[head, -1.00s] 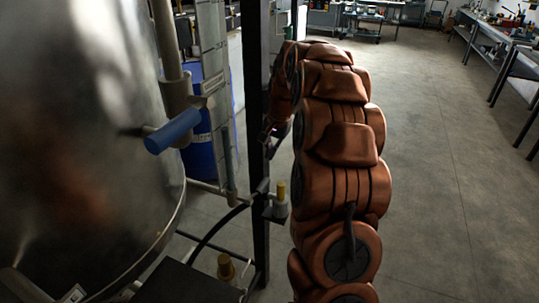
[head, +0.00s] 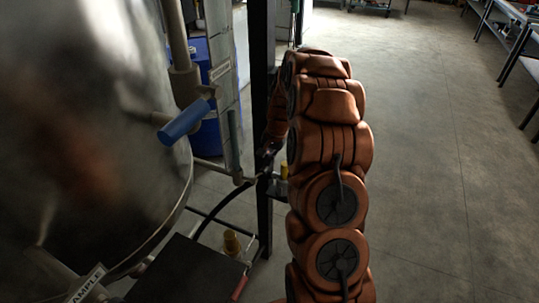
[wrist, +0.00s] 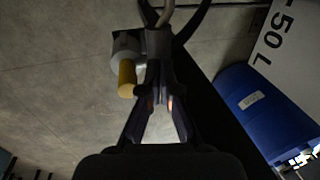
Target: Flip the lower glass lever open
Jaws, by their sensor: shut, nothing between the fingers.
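A grey-green upright lever (head: 234,140) stands at the foot of the sight-glass strip (head: 221,72) in the head view. I take it for the lower glass lever, but cannot be sure. My gripper (head: 267,152) is right of it, beside the black post, small and partly hidden by my arm. A pale rod or hose and dark hoses lie beyond the fingertips. Contact with any of them cannot be told.
The steel tank (head: 80,120) with a blue-handled lever (head: 184,122) fills the left. A black post (head: 262,100) stands close to my arm. A blue drum (head: 207,138) is behind the strip. Open floor (head: 430,170) lies to the right.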

